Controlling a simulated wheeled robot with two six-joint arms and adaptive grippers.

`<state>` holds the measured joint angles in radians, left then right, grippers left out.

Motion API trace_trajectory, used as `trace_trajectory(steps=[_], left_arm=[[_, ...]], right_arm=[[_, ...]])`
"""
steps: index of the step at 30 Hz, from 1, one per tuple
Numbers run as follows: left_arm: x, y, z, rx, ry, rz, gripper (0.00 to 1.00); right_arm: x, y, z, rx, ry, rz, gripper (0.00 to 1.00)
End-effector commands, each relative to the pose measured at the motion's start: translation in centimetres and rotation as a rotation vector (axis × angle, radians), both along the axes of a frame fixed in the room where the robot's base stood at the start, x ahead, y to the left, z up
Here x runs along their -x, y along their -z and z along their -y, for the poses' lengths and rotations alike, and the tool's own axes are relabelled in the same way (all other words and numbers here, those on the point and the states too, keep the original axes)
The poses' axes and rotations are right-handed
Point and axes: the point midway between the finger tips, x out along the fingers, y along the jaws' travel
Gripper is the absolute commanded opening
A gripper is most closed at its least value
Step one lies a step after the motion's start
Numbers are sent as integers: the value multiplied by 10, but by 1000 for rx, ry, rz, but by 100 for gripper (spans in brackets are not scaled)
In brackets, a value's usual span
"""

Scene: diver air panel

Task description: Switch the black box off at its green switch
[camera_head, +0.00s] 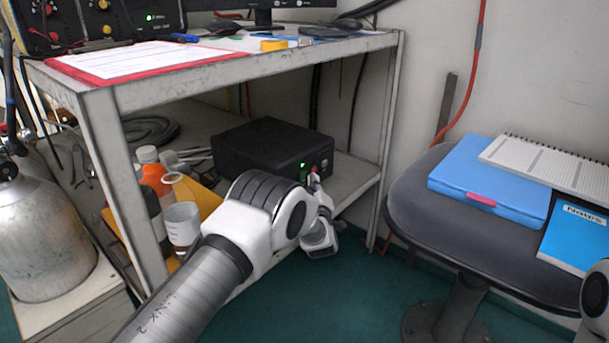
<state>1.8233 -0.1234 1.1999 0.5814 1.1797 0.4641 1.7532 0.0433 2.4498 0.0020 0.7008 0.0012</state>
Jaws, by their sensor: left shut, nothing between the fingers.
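The black box (258,141) sits on the lower shelf of the grey bench. I cannot tell whether the tips touch the box. My left wrist hides the lower front of the box. My right gripper is out of view.
An orange bottle (153,172) and a clear beaker (183,224) stand left of my arm on the lower shelf. The bench leg (384,140) stands right of the box. A dark stool (430,205) with a blue case (489,183) is at right.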

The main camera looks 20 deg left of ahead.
Motion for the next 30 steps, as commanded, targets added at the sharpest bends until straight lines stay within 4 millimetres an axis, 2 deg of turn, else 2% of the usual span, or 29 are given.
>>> trace_trajectory(steps=[30], left_arm=[[-3,-1,-9,0,0,0,0]], right_arm=[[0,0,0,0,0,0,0]])
